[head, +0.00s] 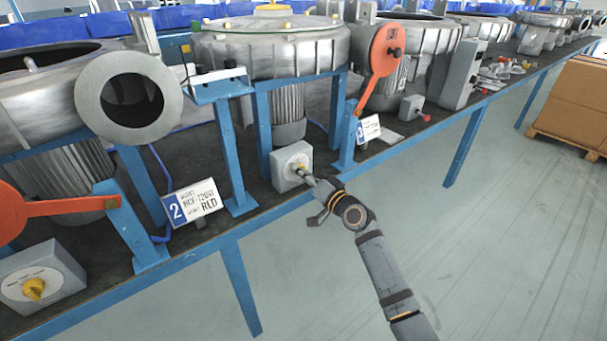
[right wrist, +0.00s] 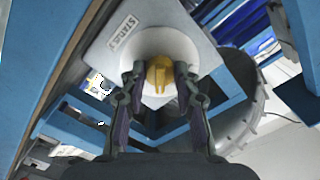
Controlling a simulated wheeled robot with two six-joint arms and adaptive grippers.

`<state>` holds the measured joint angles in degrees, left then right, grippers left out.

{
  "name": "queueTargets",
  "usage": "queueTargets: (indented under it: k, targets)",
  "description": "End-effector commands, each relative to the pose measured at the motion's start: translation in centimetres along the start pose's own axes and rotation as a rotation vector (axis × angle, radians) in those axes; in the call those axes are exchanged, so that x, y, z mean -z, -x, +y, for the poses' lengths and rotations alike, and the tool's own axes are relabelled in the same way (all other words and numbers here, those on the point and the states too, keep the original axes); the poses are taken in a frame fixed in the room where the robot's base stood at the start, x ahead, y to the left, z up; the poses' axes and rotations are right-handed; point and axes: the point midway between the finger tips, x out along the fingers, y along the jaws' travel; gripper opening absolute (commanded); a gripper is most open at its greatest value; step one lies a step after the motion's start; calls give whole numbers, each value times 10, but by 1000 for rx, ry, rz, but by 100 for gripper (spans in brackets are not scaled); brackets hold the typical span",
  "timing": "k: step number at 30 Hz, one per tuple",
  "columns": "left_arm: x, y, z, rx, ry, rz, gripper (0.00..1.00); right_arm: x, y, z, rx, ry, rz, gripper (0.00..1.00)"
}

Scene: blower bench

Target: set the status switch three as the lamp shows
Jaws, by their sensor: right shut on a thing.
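A pale grey switch box (head: 281,178) stands on the bench between the number 2 and number 3 signs. In the right wrist view its face (right wrist: 125,38) carries a partly readable "STATUS" label and a white round dial with a yellow knob (right wrist: 159,76). My right gripper (head: 309,178) reaches the front of this box. Its two fingers, seen in the right wrist view (right wrist: 160,92), are shut on the yellow knob, one at each side. The knob's pointing direction is hard to read. I cannot make out a lit lamp. My left gripper is not in view.
Another switch box with a yellow knob (head: 34,288) stands at the lower left. The number 2 sign (head: 192,203), number 3 sign (head: 368,129) and blue legs (head: 231,160) flank the held box. Large grey blowers (head: 270,50) stand behind.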

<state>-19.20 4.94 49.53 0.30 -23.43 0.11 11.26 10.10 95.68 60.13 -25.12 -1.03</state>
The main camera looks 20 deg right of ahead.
Motion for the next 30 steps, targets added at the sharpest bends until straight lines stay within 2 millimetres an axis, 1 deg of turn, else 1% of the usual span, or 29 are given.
queueTargets:
  k: [2, 3, 7, 14, 16, 19, 20, 23, 27, 30]
  targets:
    - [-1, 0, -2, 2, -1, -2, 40, -1, 0, 1, -1, -1, -2, 0]
    - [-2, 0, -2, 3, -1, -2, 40, -1, 0, 1, -1, -1, -2, 34]
    - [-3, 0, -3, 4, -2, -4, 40, -1, 0, 0, -1, 0, -1, 52]
    - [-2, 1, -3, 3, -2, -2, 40, 0, 0, 0, 0, 1, 0, 53]
    - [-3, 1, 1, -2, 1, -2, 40, 0, 1, 0, 0, 1, 0, 53]
    - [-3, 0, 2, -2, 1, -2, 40, 0, 10, 2, -2, 4, -1, 53]
    - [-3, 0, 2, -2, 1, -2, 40, 0, 14, 2, -3, 3, -1, 53]
    - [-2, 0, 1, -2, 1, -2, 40, -1, 37, 2, -3, 7, -3, 53]
    - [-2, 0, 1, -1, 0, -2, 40, -2, 73, 2, -4, 8, -6, 53]
    - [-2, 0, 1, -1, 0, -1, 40, -2, 95, 1, -3, 7, -7, 53]
